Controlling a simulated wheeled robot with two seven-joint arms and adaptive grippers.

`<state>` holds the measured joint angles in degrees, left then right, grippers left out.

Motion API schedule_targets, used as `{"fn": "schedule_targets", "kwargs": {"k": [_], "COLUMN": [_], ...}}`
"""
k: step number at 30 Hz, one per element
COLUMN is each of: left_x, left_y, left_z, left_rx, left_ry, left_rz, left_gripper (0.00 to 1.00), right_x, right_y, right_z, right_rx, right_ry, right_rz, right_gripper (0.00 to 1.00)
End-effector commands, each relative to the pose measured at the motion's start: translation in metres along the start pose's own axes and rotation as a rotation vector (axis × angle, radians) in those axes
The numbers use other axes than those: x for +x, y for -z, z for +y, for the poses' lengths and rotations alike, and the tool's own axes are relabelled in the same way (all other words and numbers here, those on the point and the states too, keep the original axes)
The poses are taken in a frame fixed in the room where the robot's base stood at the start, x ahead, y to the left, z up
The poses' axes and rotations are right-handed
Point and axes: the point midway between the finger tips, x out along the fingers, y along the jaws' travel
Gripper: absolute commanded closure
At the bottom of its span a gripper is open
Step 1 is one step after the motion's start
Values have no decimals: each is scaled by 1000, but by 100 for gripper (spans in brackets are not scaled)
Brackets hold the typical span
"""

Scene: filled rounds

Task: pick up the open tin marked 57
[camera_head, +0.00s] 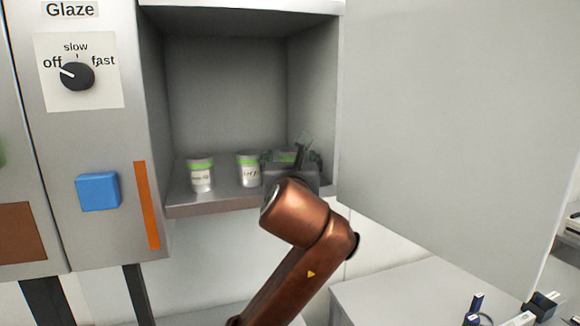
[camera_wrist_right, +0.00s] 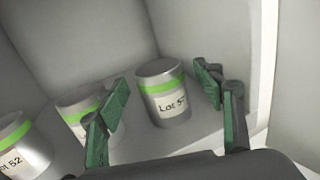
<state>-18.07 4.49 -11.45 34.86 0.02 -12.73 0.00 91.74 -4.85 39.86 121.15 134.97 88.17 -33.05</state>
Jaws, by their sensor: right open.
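Three pale grey tins with green bands stand upright in a row on the cabinet shelf. In the right wrist view the right-hand tin (camera_wrist_right: 164,103) reads "Lot 5" and a second digit I cannot read for sure. The middle tin's label (camera_wrist_right: 77,113) is partly covered by a finger; the left tin (camera_wrist_right: 22,150) reads "52".
The tins stand in an open metal cabinet (camera_head: 225,90) with walls close around them. Its door (camera_head: 455,110) stands open at right. A "Glaze" panel with a knob (camera_head: 76,76) and blue button (camera_head: 98,191) is at left. A white table (camera_head: 390,300) is below right.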

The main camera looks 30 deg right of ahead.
Motion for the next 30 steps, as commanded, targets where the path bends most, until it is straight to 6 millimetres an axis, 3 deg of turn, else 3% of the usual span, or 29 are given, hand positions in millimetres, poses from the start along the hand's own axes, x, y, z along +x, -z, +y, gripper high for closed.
{"fn": "schedule_targets", "kwargs": {"k": [6, 10, 14, 23, 30], "left_x": [-6, -6, -6, -6, -6], "left_y": [24, 38, 38, 19, 18], "left_z": [-4, -5, -5, -3, -3], "left_rx": [5, 8, 8, 4, 4], "left_ry": [3, 4, 4, 3, 3], "left_rz": [30, 50, 49, 25, 24], "left_gripper": [60, 60, 60, 60, 60], "right_x": [28, 31, 31, 31, 31], "right_y": [-1, -1, 0, 0, 0], "right_z": [0, 0, 0, 1, 1], "right_rx": [-1, 0, 0, -1, -1], "right_ry": [1, 0, 0, 0, 0], "right_rz": [1, -1, 0, 0, 0], "right_gripper": [38, 38, 38, 58, 74]}}
